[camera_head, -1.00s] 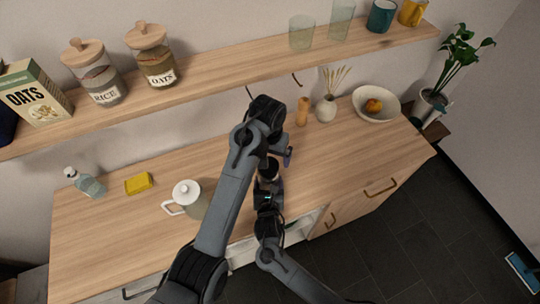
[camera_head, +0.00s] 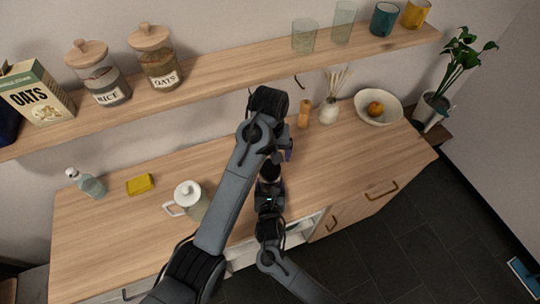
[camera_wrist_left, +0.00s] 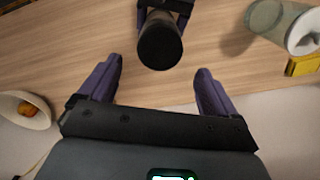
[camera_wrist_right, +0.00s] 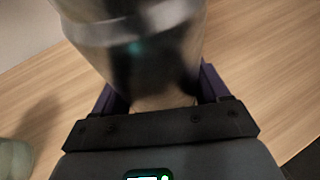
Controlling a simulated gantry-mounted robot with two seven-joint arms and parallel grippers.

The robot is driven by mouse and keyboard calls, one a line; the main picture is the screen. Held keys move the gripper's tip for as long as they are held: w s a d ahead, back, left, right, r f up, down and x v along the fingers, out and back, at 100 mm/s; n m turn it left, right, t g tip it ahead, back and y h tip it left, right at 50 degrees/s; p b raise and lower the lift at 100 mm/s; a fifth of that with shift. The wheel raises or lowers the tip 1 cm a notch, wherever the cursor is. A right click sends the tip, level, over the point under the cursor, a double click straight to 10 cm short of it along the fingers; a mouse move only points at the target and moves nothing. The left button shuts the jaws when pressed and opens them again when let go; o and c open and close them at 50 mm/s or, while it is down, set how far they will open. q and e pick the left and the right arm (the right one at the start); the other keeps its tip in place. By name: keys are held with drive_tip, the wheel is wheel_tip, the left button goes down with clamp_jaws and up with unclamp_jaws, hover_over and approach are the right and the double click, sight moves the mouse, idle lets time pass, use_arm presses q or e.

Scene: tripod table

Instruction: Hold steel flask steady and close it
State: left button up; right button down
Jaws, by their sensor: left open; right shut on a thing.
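The steel flask (camera_wrist_right: 150,45) fills the top of the right wrist view, between the purple fingers of my right gripper (camera_wrist_right: 162,85), which is shut on it. In the left wrist view the flask (camera_wrist_left: 160,42) shows its dark round end. I cannot tell whether that end is a seated lid. My left gripper (camera_wrist_left: 155,82) is open and empty, its fingers apart and clear of the flask. In the head view the flask's dark top (camera_head: 270,170) shows beside my left forearm, above my right gripper (camera_head: 269,190). My left gripper (camera_head: 287,148) is mostly hidden by its arm.
A white-lidded jug (camera_head: 188,197) stands left of my left arm, with a yellow sponge (camera_head: 140,184) and a bottle (camera_head: 87,183) beyond. A wooden mill (camera_head: 304,114), vase (camera_head: 329,111) and fruit bowl (camera_head: 378,108) stand right. A shelf (camera_head: 230,74) overhangs the counter's back.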

sight(270, 167)
use_arm(q)
drive_tip(key=shift+f, duration=0.1)
drive_tip(key=shift+f, duration=3.9)
drive_tip(key=shift+c, duration=0.4)
drive_tip(key=c, duration=1)
drive_tip(key=m, duration=0.3)
drive_tip(key=o, duration=1.2)
